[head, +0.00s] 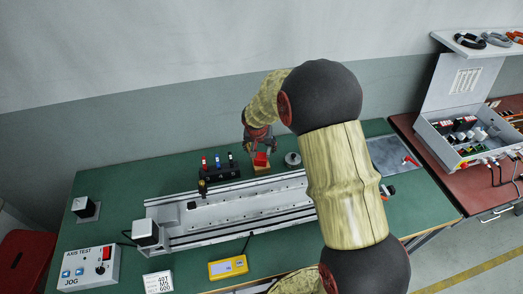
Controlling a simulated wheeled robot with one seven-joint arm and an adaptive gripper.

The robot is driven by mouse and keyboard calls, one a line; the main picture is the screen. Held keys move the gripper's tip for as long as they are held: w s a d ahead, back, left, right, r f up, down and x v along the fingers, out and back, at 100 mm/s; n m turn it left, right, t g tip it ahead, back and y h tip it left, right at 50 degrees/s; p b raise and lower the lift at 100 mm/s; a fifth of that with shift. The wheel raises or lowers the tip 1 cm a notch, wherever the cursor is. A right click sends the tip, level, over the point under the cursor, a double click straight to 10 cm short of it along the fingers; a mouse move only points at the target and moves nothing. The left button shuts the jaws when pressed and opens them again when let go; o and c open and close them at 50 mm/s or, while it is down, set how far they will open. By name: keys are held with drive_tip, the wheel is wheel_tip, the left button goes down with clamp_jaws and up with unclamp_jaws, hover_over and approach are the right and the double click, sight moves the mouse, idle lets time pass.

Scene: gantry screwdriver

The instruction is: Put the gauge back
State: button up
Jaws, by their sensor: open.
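My gripper (260,149) is at the back middle of the green bench, pointing down with its fingers apart. A small red block (260,159) is just under or between the fingertips; I cannot tell whether they touch it. A yellow instrument with a display (228,267) lies at the front of the bench. I cannot tell for certain which of these is the gauge.
The long gantry rail (185,240) crosses the bench in front of the gripper. A black rack of screwdrivers (219,171) stands left of the red block. A jog box (88,270) is front left. A metal plate (392,153) is right, partly behind my arm.

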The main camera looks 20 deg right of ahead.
drive_tip(key=s+a+r+n, duration=0.1)
drive_tip(key=s+a+r, duration=0.2)
drive_tip(key=s+r, duration=0.6)
drive_tip(key=s+a+r+n, duration=0.25)
drive_tip(key=s+r, duration=0.35)
drive_tip(key=r, duration=0.6)
drive_tip(key=s+a+r+n+t+y, duration=0.1)
drive_tip(key=s+a+r, duration=0.1)
drive_tip(key=s, duration=0.7)
drive_tip(key=s+a+r+n+y, duration=0.1)
drive_tip(key=s+a+r+n, duration=0.1)
drive_tip(key=s, duration=0.8)
drive_tip(key=a+r, duration=0.1)
drive_tip(key=a, duration=0.1)
drive_tip(key=shift+a+r+t+y, duration=0.3)
drive_tip(key=shift+r+t, duration=0.05)
drive_tip(key=shift+t, duration=0.05)
drive_tip(key=shift+s, duration=0.1)
